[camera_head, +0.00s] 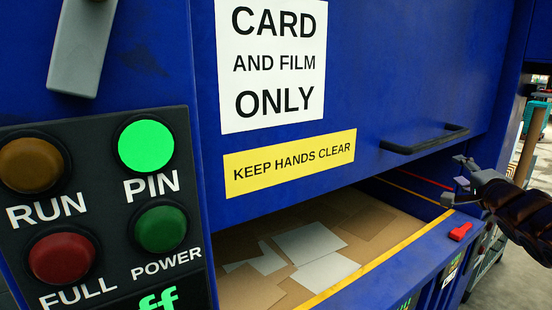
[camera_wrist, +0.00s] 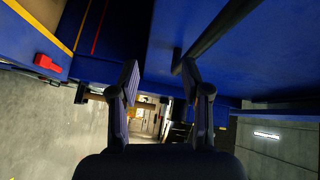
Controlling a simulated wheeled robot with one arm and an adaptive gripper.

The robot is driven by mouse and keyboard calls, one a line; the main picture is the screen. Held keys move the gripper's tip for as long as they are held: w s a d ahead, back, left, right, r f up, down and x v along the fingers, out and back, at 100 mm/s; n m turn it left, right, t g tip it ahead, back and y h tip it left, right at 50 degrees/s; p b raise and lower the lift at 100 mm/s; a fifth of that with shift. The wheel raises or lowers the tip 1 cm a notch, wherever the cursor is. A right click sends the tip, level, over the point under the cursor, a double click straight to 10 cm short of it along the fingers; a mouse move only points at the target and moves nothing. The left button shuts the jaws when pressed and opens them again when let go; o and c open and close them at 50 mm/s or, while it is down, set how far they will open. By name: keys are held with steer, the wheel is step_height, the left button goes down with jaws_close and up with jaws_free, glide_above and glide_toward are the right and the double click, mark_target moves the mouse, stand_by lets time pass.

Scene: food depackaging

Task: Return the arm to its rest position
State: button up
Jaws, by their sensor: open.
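My gripper (camera_head: 455,180) is at the right of the head view, in front of the blue baler near the right end of its opening. Its two fingers are apart, with nothing between them. In the wrist view my gripper (camera_wrist: 160,85) also shows open and empty. The black handle (camera_head: 425,139) on the blue door is to the left of and above the gripper in the head view. In the wrist view the handle (camera_wrist: 215,38) runs close by the right finger; I cannot tell whether they touch.
The baler door (camera_head: 440,60) is raised over an opening with flat card (camera_head: 245,287) inside. A red latch (camera_head: 460,231) sits on the yellow-edged lower front, below the gripper. A control panel (camera_head: 100,220) with a lit green PIN lamp (camera_head: 146,145) is at left. Open floor (camera_wrist: 50,130) shows beyond.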

steer(key=s+a+f+n+g+h, duration=0.1)
steer(key=s+a+f+n+g, duration=0.35)
steer(key=s+a+f, duration=0.35)
steer(key=s+a+f+n+g, duration=0.3)
steer(key=s+a+f+g, duration=0.25)
steer(key=f, duration=0.45)
steer(key=s+a+f+n+g+y, duration=0.1)
steer(key=s+a+f+n+g, duration=0.1)
steer(key=s+a, duration=0.3)
steer(key=s+a+f+n+g+y+b, duration=0.1)
steer(key=s+a+f+n+g, duration=0.2)
steer(key=s, duration=0.9)
steer(key=s+a+f+n+g+y, duration=0.1)
steer(key=s+a+f+n+g, duration=0.2)
steer(key=s+a, duration=0.5)
steer(key=shift+s+a+f+n+g, duration=0.2)
steer(key=shift+s+a+n+g, duration=0.25)
steer(key=shift+n+g, duration=0.15)
steer(key=shift+d, duration=0.1)
steer(key=shift+c, duration=0.5)
steer(key=shift+d, duration=0.1)
